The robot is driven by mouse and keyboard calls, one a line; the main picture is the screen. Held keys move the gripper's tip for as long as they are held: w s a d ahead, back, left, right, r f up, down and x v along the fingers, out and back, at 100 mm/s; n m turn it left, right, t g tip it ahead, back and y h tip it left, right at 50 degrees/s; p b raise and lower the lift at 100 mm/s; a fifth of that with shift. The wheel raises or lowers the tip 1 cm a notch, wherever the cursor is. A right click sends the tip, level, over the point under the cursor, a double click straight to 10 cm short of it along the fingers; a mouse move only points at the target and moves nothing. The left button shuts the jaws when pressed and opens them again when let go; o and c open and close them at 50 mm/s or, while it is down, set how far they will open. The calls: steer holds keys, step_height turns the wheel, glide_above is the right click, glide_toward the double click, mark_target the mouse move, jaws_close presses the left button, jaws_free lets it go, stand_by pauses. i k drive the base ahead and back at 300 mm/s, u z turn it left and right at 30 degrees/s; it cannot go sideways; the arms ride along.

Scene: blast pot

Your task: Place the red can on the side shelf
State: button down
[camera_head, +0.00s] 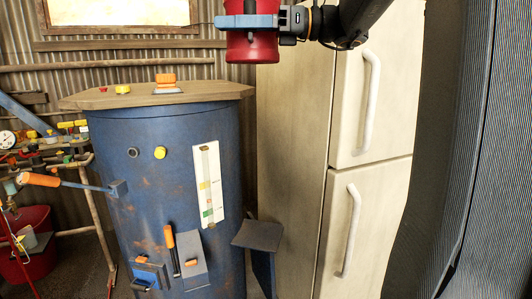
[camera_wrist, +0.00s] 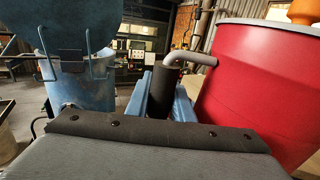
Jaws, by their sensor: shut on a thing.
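The red can (camera_head: 252,46) is at the top of the head view, upright or nearly so, with its top cut off by the frame. My gripper (camera_head: 250,21) is shut on it, with a blue finger across its near side. A red rounded body with a pale rim (camera_wrist: 250,90), which looks like the can, fills the right of the wrist view. The side shelf (camera_head: 258,236) is a small dark plate low on the right side of the blue pot, below the can and well apart from it. Its visible top is bare.
A tall cream fridge (camera_head: 300,150) stands close right of the shelf. A lever with an orange grip (camera_head: 40,180) juts out left.

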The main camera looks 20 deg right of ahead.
mark_target(258, 238)
steer(key=u, duration=0.05)
steer(key=k, duration=0.15)
steer(key=u, duration=1.45)
steer(key=i, duration=1.55)
steer(key=z, duration=2.65)
